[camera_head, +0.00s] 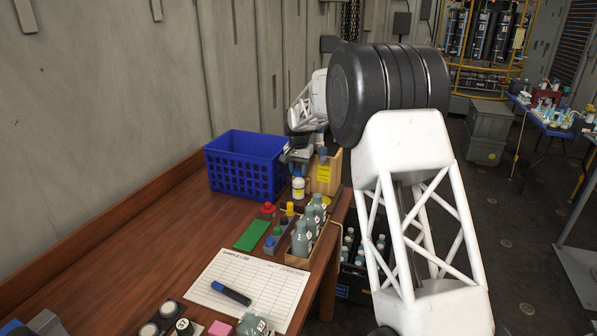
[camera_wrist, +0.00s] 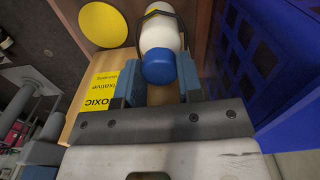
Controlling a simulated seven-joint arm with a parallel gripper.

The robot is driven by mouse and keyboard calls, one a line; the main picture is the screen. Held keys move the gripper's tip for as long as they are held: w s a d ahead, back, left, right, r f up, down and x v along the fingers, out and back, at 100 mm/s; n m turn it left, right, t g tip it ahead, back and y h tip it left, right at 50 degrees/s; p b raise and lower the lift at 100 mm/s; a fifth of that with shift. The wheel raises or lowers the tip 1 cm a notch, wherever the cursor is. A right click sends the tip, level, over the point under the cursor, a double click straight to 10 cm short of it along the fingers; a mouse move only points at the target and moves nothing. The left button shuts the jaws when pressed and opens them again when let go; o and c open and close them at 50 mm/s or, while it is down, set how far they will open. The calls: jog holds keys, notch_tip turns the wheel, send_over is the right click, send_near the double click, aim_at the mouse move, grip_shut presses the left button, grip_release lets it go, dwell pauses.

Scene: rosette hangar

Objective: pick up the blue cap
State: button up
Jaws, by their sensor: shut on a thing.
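The blue cap (camera_wrist: 159,68) sits on a white bottle (camera_wrist: 160,35) with a dark and yellow band, seen in the wrist view. My gripper (camera_wrist: 157,76) has one blue-padded finger on each side of the cap and is shut on it. In the head view the white bottle (camera_head: 298,188) stands on the wooden table near the blue crate, below my gripper (camera_head: 302,160). The cap is hard to make out there.
A blue crate (camera_head: 225,179) stands left of the bottle. A wooden box (camera_head: 334,172) with a yellow label (camera_wrist: 98,92) is close on the other side.

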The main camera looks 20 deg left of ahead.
aim_at(298, 170)
jog(key=shift+r, duration=0.15)
jog(key=shift+r, duration=1.35)
jog(key=shift+s+r, duration=0.1)
jog(key=shift+r, duration=0.15)
jog(key=s+d+r, duration=0.1)
jog(key=s+d, duration=0.7)
jog(key=s, duration=0.5)
jog(key=shift+s+r, duration=0.2)
jog(key=shift+s, duration=0.05)
jog(key=shift+d, duration=0.15)
jog(key=s+a+f+m, duration=0.2)
jog(key=a+f, duration=0.1)
jog(key=a, duration=0.5)
jog(key=s+a+f+m, duration=0.3)
jog(key=a+f, duration=0.1)
jog(key=a, duration=0.4)
jog(key=shift+a+f, duration=0.15)
jog(key=shift+f, duration=3.1)
